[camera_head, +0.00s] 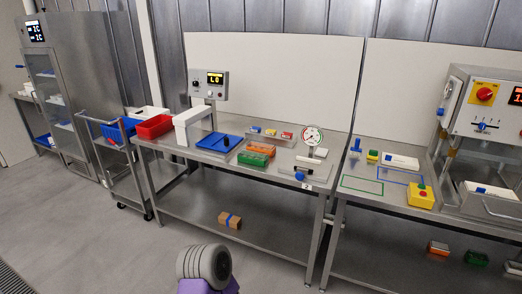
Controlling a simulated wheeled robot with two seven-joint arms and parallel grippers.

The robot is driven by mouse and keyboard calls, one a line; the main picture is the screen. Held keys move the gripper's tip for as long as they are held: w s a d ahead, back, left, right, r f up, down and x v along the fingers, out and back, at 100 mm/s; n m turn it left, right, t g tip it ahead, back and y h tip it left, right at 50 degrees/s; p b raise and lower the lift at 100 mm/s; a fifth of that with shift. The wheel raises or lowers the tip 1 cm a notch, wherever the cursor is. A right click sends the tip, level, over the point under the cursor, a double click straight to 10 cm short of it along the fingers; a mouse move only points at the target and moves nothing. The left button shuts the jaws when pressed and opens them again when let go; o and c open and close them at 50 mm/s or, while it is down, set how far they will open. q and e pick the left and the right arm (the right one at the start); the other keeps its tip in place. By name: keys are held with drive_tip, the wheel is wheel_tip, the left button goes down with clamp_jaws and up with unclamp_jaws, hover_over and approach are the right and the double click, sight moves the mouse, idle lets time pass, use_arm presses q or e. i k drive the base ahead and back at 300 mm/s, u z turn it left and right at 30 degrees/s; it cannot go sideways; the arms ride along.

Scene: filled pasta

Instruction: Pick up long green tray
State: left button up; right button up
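A long green tray (252,159) lies on the left steel table in the head view, near its front edge. It is small in the picture, and an orange block or tray (262,149) lies directly behind it. I cannot tell whether the two touch. Another green item (476,258) sits on the lower shelf of the right table; its shape is hard to make out. Neither of my grippers shows. A grey rounded part with purple below it, at the bottom edge, appears to be mine.
The left table (175,154) also bears a blue tray (218,143), a red bin (154,127) and a dial gauge (312,136). A cart (122,165) stands at its left. A cardboard box (230,220) lies on the lower shelf. The floor in front is clear.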

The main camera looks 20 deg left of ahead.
sight(253, 158)
drive_tip(key=u, duration=0.85)
drive_tip(key=i, duration=1.8)
drive_tip(key=u, duration=0.45)
